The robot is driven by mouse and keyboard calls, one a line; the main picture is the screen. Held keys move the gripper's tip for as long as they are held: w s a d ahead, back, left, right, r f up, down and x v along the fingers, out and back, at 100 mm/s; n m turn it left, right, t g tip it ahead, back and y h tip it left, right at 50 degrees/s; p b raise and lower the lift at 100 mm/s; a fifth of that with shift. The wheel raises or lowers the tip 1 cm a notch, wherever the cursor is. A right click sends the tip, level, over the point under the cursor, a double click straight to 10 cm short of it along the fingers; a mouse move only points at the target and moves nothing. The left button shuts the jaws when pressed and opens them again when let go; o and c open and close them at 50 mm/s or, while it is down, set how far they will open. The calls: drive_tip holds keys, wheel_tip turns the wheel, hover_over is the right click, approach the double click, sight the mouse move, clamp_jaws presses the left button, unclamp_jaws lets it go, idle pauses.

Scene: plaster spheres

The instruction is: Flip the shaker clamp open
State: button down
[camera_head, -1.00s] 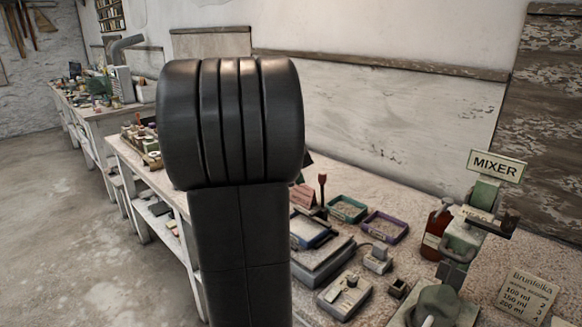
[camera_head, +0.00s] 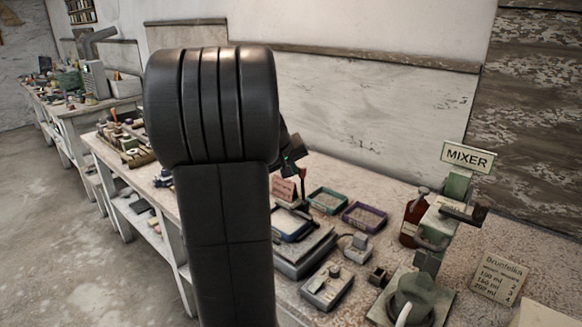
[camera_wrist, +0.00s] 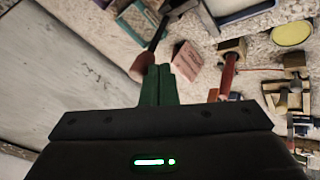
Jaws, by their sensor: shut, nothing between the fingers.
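An upright lever with a dark red handle (camera_head: 303,177) stands behind a grey bench device with a blue-edged tray (camera_head: 294,226); I cannot tell for sure that it is the shaker clamp. In the wrist view, its reddish-brown knob (camera_wrist: 142,67) shows just beyond my fingertips, to the left, with its dark stem running away up the picture. My gripper (camera_wrist: 160,70) is shut and empty, its green fingers together beside the knob; touching or apart is unclear. In the head view, my gripper (camera_head: 289,163) is partly hidden behind my arm, left of the lever.
A pink card (camera_head: 285,190) stands close to the lever; it also shows in the wrist view (camera_wrist: 187,60). A teal tray (camera_head: 327,201) and a purple tray (camera_head: 365,216) lie behind. The mixer (camera_head: 437,225) and a brown bottle (camera_head: 412,222) stand right. A red-handled tool (camera_wrist: 228,75) is near my fingers.

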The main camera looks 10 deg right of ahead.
drive_tip(key=shift+w+d+r, duration=0.1)
drive_tip(key=shift+d+r, duration=0.05)
drive_tip(key=shift+r, duration=0.05)
drive_tip(key=shift+w+d+p, duration=0.1)
drive_tip(key=shift+p, duration=0.65)
drive_tip(key=w+d+g+y+p, duration=0.1)
drive_tip(key=p, duration=0.2)
drive_tip(key=d+r+y+p, duration=0.1)
drive_tip(key=p, duration=0.2)
drive_tip(key=shift+w+d+g+p, duration=0.15)
drive_tip(key=shift+w+g+p, duration=0.2)
drive_tip(key=shift+w+g, duration=0.05)
drive_tip(key=w+d+f+p, duration=0.1)
drive_tip(key=w+d+f, duration=0.1)
drive_tip(key=w+d, duration=0.2)
drive_tip(key=shift+w+d, duration=0.2)
drive_tip(key=shift+d, duration=0.7)
